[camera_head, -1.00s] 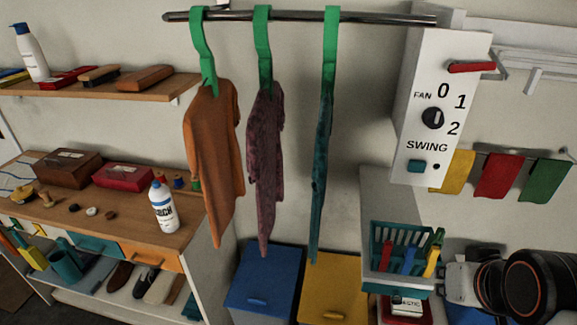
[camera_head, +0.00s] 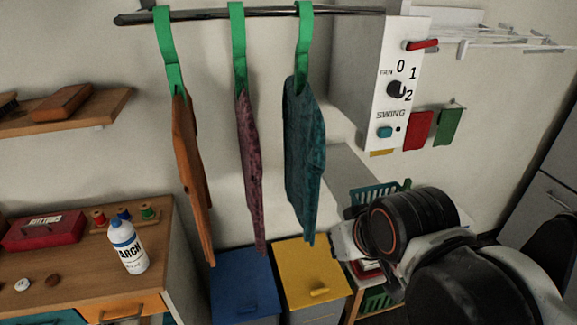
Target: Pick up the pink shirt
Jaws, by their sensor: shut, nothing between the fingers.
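The pink shirt (camera_head: 250,165), a dark mottled pink, hangs in the middle of three garments. A green hanger (camera_head: 238,45) holds it from the metal rail (camera_head: 270,14). It is turned nearly edge-on, so it looks narrow. An orange shirt (camera_head: 190,180) hangs to its left and a teal shirt (camera_head: 304,160) to its right, each on its own green hanger, with gaps between them. My arm reaches in at the lower right, below and to the right of the teal shirt and apart from all three. My gripper's fingers do not show.
A blue-lidded bin (camera_head: 243,280) and a yellow-lidded bin (camera_head: 312,275) stand below the shirts. A wooden counter (camera_head: 75,275) with a bottle (camera_head: 128,247) is at the left. A teal basket (camera_head: 370,195) is behind my arm.

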